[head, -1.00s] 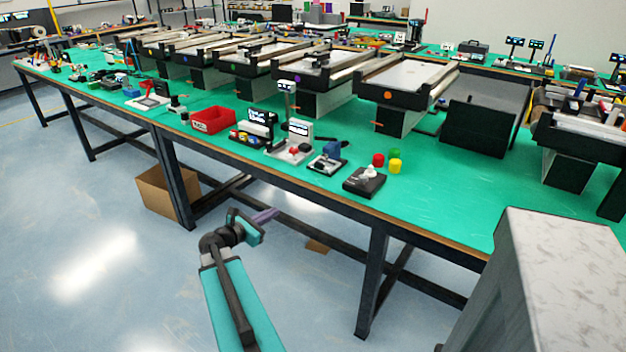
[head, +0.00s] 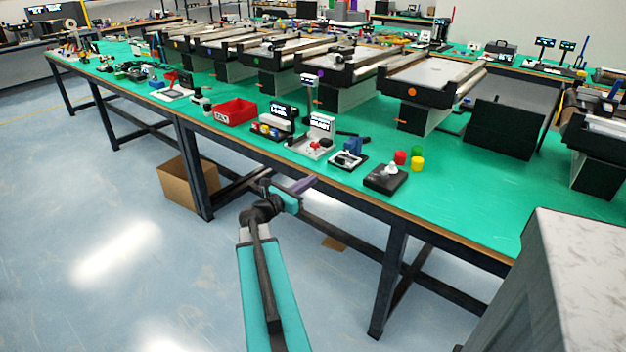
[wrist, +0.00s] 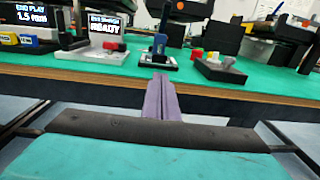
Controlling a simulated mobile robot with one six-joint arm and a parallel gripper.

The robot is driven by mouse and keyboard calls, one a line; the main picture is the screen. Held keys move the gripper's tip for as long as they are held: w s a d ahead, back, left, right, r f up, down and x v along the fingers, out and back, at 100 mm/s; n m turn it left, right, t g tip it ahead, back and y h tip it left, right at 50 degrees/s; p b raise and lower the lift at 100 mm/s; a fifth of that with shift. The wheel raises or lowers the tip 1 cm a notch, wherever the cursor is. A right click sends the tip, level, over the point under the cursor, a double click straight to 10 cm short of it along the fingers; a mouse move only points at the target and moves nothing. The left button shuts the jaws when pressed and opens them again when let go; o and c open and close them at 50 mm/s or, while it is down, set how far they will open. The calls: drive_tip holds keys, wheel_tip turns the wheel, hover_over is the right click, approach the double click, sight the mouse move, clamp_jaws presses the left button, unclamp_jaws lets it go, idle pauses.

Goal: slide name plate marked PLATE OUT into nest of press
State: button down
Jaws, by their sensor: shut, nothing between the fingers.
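My gripper (head: 303,185) shows purple fingers, shut and empty, out in front of the table's front edge in the head view. In the wrist view the fingers (wrist: 160,90) point at a small device with a blue upright part (wrist: 158,46) on a dark base with a pale top. The same device (head: 352,148) stands near the table edge in the head view; it may be the press. I cannot make out the plate marked PLATE OUT.
Right of the blue device are a black box with a white knob (head: 386,178) and red, yellow (head: 417,164) and green pieces. A red bin (head: 235,112) lies left. Conveyors (head: 425,80) line the back. A cardboard box (head: 186,183) is under the table.

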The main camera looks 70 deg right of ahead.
sight(339, 162)
drive_tip(key=p+x, duration=0.1)
drive_tip(key=x, duration=1.1)
drive_tip(key=shift+s+d, duration=0.2)
drive_tip(key=shift+d, duration=0.15)
drive_tip(key=shift+x, duration=0.95)
drive_tip(key=shift+a, duration=0.15)
drive_tip(key=b+v, duration=0.1)
drive_tip(key=v, duration=1.3)
drive_tip(key=shift+w, duration=0.15)
